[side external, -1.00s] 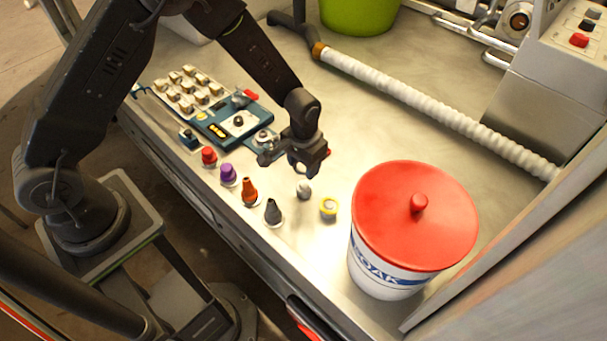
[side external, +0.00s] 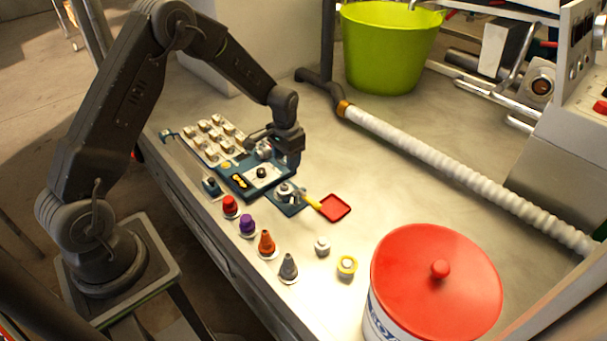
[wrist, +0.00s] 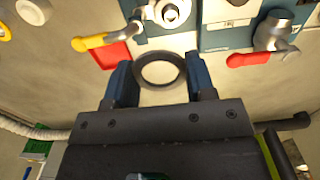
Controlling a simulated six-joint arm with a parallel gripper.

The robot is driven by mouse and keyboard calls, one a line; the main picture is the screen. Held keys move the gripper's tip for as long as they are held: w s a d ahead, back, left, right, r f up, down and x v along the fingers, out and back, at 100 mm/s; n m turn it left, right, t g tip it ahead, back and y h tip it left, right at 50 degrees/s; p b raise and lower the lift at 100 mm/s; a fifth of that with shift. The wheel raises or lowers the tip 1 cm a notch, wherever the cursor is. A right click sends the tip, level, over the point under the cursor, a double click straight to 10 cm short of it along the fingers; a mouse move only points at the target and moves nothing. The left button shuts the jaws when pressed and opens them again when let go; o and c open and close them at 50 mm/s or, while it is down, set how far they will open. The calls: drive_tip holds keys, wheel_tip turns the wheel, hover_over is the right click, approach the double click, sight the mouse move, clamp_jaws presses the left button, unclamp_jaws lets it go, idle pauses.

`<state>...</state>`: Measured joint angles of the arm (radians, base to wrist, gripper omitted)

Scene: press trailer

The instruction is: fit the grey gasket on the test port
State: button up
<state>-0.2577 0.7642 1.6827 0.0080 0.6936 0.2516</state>
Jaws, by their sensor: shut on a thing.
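My gripper (wrist: 160,85) is shut on a dark grey ring, the gasket (wrist: 160,70), held flat between its blue fingertips. In the side view my gripper (side external: 290,160) is at the back right edge of the blue panel (side external: 232,183), and the gasket cannot be made out. A metal fitting with a round light top and yellow lever (wrist: 170,12) lies just beyond the gasket in the wrist view; it also shows in the side view (side external: 287,191). Another metal fitting with a red lever (wrist: 275,30) stands to its right. I cannot tell for sure which is the test port.
Red (side external: 230,207), purple (side external: 247,226), orange (side external: 266,244) and grey (side external: 288,267) cones line the front edge. A red-lidded tub (side external: 438,275), white hose (side external: 440,155) and green bucket (side external: 388,50) stand around.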

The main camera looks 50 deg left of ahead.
sight(284, 185)
drive_tip(key=shift+a, duration=1)
wheel_tip(284, 185, down, 4)
drive_tip(key=shift+d+r, duration=0.1)
drive_tip(key=shift+d, duration=0.05)
drive_tip(key=shift+f, duration=3.5)
drive_tip(key=shift+r, duration=0.1)
drive_tip(key=shift+r, duration=0.7)
idle(0.7)
drive_tip(key=o, duration=0.4)
drive_tip(key=shift+c, duration=0.2)
